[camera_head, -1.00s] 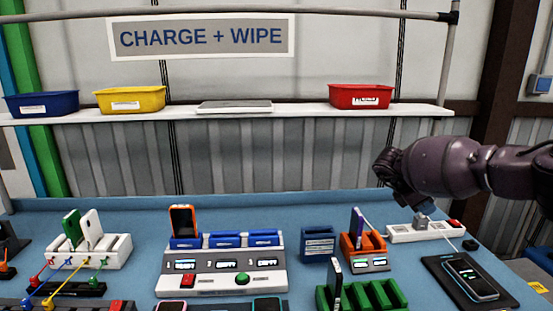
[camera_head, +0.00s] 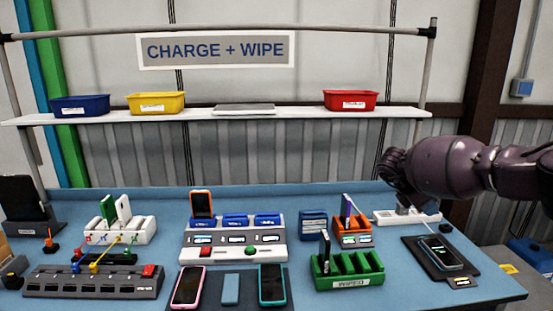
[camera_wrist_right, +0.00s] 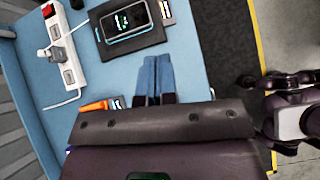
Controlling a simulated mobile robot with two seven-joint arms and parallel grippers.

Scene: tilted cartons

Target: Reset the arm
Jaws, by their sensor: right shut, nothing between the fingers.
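My right arm (camera_head: 455,168) comes in from the right in the head view. Its right gripper points down over the right rear of the table, near a white power strip (camera_head: 427,217); its fingertips are hard to make out there. In the right wrist view the two blue fingers of the right gripper (camera_wrist_right: 155,78) are together and empty. They are above the blue tabletop, apart from the phone pad. My left gripper is not in view.
A phone on a dark pad (camera_head: 459,272) lies at the right. A green rack (camera_head: 347,281), orange holder (camera_head: 359,239), white charging station (camera_head: 232,253) and several phones crowd the middle. A shelf (camera_head: 300,115) with blue, yellow and red bins runs behind.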

